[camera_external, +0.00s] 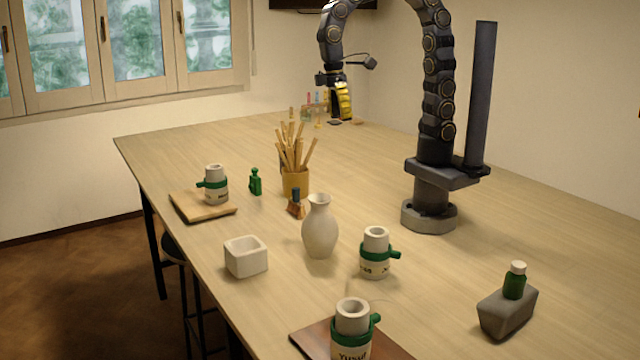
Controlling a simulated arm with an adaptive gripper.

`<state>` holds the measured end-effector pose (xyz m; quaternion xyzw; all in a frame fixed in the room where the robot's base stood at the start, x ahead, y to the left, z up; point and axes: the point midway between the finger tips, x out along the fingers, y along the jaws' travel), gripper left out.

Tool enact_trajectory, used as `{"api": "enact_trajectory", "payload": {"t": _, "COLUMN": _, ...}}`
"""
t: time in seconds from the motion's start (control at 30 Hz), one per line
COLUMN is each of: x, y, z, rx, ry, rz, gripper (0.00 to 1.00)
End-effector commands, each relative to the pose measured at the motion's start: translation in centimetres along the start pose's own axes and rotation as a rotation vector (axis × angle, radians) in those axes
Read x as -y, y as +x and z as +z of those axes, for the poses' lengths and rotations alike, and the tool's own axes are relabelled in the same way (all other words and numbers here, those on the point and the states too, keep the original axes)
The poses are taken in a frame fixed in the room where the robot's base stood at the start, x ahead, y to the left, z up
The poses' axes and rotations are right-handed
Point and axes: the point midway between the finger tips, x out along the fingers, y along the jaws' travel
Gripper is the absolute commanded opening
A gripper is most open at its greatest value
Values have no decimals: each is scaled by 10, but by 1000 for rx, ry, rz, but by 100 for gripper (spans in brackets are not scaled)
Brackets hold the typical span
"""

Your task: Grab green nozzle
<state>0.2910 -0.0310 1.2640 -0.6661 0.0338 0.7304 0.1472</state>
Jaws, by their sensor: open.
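My gripper (341,115), with yellow fingers, points down at the far end of the table. It is open, and no held object shows in it. Larger green things stand far from the gripper: a small green bottle (255,182) left of centre, and a green bottle with a pale cap (515,285) in a grey block (507,314) at the right.
Pale jars with green side-handled bands stand on a wooden board (188,207), on the bare table (375,265) and on a dark board (310,338). A stick holder (295,184), a white vase (320,232), a brush (296,205) and a square pot (246,262) fill the middle.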

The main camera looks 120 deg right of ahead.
Motion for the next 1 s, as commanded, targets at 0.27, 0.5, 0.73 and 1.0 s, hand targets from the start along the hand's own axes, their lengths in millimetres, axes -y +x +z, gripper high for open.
{"api": "enact_trajectory", "payload": {"t": 0.27, "x": -73, "y": 13, "z": -124, "rx": -56, "ry": 328, "rz": -103, "gripper": 57}}
{"api": "enact_trajectory", "payload": {"t": 0.5, "x": -195, "y": 52, "z": -189, "rx": -105, "ry": 679, "rz": -114, "gripper": 57}}
{"api": "enact_trajectory", "payload": {"t": 0.73, "x": -333, "y": 100, "z": -191, "rx": -151, "ry": 1019, "rz": -38, "gripper": 57}}
{"api": "enact_trajectory", "payload": {"t": 1.0, "x": -418, "y": 126, "z": -164, "rx": -183, "ry": 1220, "rz": 54, "gripper": 57}}
